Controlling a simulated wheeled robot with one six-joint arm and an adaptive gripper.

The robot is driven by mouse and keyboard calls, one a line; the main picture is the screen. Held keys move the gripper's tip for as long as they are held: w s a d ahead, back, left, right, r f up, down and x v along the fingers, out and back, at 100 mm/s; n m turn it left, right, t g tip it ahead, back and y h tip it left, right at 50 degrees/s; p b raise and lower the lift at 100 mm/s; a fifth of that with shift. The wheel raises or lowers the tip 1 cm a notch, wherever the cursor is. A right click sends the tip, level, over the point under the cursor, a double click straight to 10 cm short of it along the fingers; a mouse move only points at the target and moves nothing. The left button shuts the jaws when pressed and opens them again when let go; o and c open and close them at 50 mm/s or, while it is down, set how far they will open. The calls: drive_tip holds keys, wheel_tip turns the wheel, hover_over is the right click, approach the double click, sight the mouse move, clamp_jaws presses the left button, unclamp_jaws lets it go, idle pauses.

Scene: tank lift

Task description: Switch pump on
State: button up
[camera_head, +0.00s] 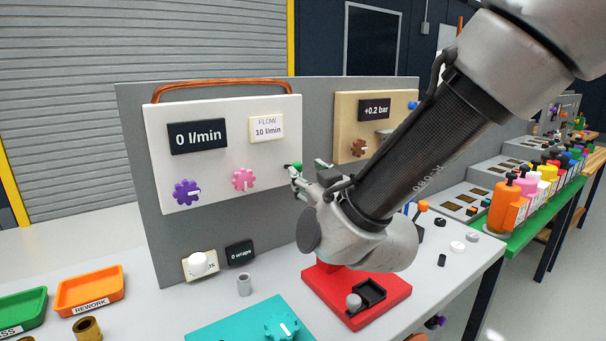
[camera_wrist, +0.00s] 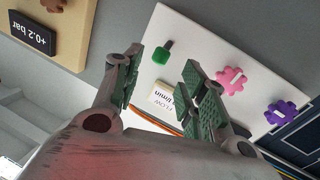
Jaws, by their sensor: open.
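The white pump panel (camera_head: 220,112) stands upright on the bench, with a dark display (camera_head: 197,136) reading 0 l/min. In the wrist view a short green switch lever (camera_wrist: 162,52) sticks out of the panel (camera_wrist: 225,40). My gripper (camera_head: 308,168) is near the panel's lower right edge. In the wrist view its two green-padded fingers (camera_wrist: 163,64) are spread, with nothing held. The lever shows in the gap between the fingertips; how far beyond them I cannot tell. In the head view the fingers largely hide the lever's place.
A purple knob (camera_head: 186,192) and a pink knob (camera_head: 243,179) sit on the panel, left of my gripper. A FLOW 10 l/min label (camera_head: 266,128) is above. A red block (camera_head: 330,298) stands below my gripper. A beige panel (camera_head: 345,108) is to the right.

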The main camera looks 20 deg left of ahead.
sight(299, 168)
drive_tip(key=x, duration=0.7)
drive_tip(key=shift+w+a, duration=0.2)
drive_tip(key=shift+c, duration=0.2)
